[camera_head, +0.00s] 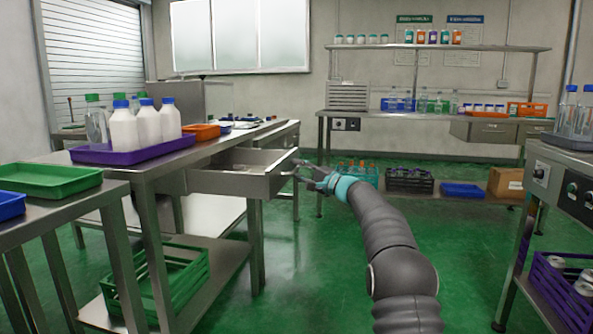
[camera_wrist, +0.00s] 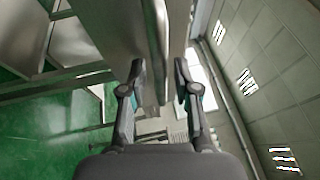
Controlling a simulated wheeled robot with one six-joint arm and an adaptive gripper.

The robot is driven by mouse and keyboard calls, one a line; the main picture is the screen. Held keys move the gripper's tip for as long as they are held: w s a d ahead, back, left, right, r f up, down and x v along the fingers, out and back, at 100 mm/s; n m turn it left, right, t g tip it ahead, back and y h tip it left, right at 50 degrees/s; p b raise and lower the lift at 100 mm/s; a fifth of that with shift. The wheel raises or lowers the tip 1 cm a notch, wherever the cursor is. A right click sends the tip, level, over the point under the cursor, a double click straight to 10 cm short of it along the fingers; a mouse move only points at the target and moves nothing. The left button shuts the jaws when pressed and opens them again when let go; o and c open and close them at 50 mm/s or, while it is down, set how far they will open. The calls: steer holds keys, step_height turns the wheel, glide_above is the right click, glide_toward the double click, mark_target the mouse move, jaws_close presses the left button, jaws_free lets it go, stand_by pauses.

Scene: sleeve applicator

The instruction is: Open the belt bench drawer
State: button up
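The belt bench drawer (camera_head: 235,180) is a grey metal box under the bench top. In the head view it stands pulled out toward the right, and its inside shows empty. My gripper (camera_head: 297,166) is at the drawer's right-hand front, close to its handle. In the wrist view my gripper's two fingers (camera_wrist: 159,75) stand apart, with the metal edge of the drawer front (camera_wrist: 152,55) between them. A gap shows beside the right finger. The handle itself is hard to make out.
The bench (camera_head: 185,150) carries a purple tray (camera_head: 130,152) with white bottles. A green crate (camera_head: 165,285) is on its lower shelf. A machine table (camera_head: 555,165) stands at the right. The green floor (camera_head: 310,275) between is clear.

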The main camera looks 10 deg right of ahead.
steer(key=shift+d, duration=0.1)
steer(key=v, duration=1.2)
steer(key=shift+f, duration=0.1)
